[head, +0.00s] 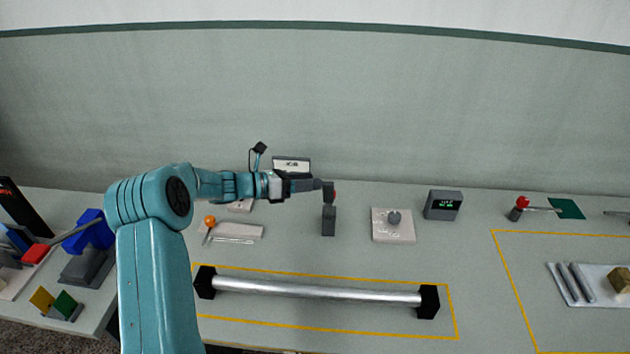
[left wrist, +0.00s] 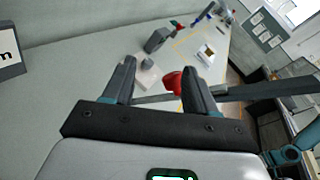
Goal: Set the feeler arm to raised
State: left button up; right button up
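A dark grey post (head: 328,222) stands on the table near the middle of the head view, with a small red knob (head: 334,194) above it. In the left wrist view a red knob (left wrist: 174,82) sits between my fingers, closer to the right finger; contact is unclear. A dark bar (left wrist: 275,90) runs sideways beyond that finger; it looks like the feeler arm. My left gripper (head: 330,190) is at the post's top; in the left wrist view (left wrist: 160,75) its fingers are apart. My right gripper is not in view.
A lever with an orange ball (head: 210,221) is to the left. A silver roller (head: 318,290) lies in front, inside yellow lines.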

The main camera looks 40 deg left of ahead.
pick_arm(q)
jog(key=s+a+r+p, duration=0.4)
jog(key=s+a+r, duration=0.1)
jog(key=s+a, duration=0.2)
jog(key=shift+s+a+r, duration=0.2)
jog(key=shift+s+a, duration=0.1)
jog(key=shift+s, duration=0.25)
dwell(0.5)
